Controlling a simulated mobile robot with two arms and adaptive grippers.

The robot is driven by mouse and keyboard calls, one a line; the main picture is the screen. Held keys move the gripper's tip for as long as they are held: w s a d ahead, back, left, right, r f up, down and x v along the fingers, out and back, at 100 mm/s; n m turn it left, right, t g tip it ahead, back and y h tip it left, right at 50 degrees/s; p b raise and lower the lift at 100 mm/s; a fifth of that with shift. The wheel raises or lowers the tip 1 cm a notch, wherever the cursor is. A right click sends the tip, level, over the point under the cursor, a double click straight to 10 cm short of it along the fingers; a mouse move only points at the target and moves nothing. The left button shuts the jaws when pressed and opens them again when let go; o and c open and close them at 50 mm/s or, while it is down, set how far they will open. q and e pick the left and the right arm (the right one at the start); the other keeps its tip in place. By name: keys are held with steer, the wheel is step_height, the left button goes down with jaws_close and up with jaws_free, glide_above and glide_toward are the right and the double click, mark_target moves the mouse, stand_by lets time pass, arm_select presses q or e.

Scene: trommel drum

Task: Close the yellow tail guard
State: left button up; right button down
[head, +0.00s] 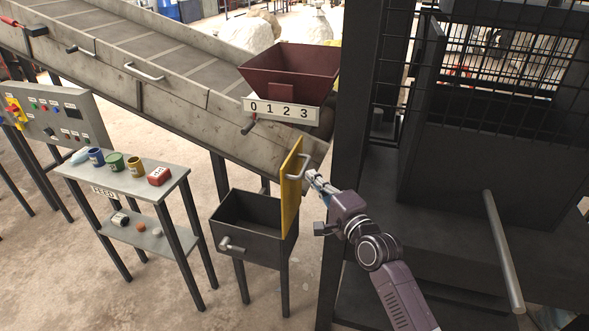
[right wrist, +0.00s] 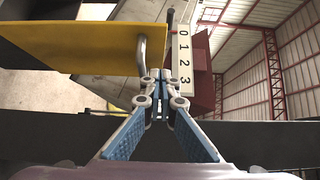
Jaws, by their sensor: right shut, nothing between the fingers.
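The yellow tail guard (head: 291,194) is an upright yellow plate seen at a steep angle, at the lower end of the conveyor and by the right side of the dark bin. A grey bar handle (head: 302,168) is on its right face. My right gripper (head: 310,174) is shut and empty, close to the handle on its right. In the right wrist view the guard (right wrist: 85,44) fills the upper left, and its handle (right wrist: 142,56) lies just left of my shut fingertips (right wrist: 162,84); I cannot tell whether they touch. My left gripper is not in view.
The open dark bin (head: 247,222) stands below the conveyor (head: 185,85). A red hopper (head: 290,75) with a 0-1-2-3 plate (head: 281,108) is above. A small table (head: 170,183) with pots is at left. A dark frame (head: 356,100) rises close behind my right arm.

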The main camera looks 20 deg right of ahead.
steer(key=w+a, duration=0.1)
steer(key=w, duration=0.1)
steer(key=w+a+p, duration=0.1)
steer(key=w+a, duration=0.1)
steer(key=shift+w+r, duration=0.1)
steer(key=shift+w+a, duration=0.25)
steer(key=shift+a, duration=0.2)
